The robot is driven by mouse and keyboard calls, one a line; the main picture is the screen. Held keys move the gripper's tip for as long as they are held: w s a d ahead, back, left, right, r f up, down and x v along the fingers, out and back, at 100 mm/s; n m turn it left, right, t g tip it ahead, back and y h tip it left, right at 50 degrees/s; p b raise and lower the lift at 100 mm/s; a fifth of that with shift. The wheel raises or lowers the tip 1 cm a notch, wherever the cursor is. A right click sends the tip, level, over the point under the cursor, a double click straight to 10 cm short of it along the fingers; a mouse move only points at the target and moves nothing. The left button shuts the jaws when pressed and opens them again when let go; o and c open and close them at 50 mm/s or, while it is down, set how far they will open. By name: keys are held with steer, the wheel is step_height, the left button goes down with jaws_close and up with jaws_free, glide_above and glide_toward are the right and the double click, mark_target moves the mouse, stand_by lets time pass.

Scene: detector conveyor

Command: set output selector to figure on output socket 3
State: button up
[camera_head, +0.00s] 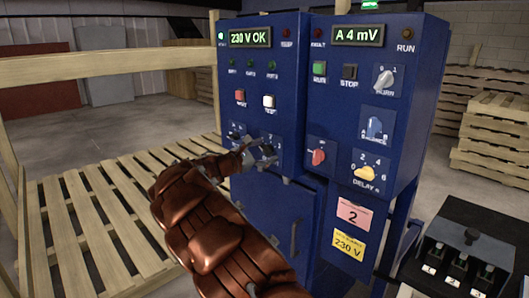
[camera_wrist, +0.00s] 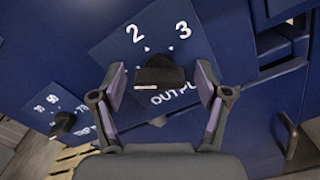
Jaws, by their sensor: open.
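The output selector is a black knob (camera_wrist: 160,72) on a blue plate (camera_wrist: 188,60) marked 2, 3 and a partly covered word starting "OUTPU". My gripper (camera_wrist: 161,86) is open, with one finger on each side of the knob; I cannot tell whether the pads touch it. Other figures on the plate are hidden, and the knob's pointing direction is unclear. In the head view my gripper (camera_head: 256,156) reaches the lower part of the left cabinet and partly covers the selector.
Another black knob (camera_wrist: 63,123) with figures lies at left in the wrist view. The blue cabinet (camera_head: 258,75) reads "230 V OK"; its neighbour (camera_head: 335,75) carries buttons, a red knob (camera_head: 318,157) and a yellow delay knob (camera_head: 365,173). A pink label (camera_head: 352,214) reads 2. Pallets (camera_head: 90,225) stand at left.

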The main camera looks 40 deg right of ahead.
steer(key=c, duration=1.2)
steer(key=shift+o, duration=0.2)
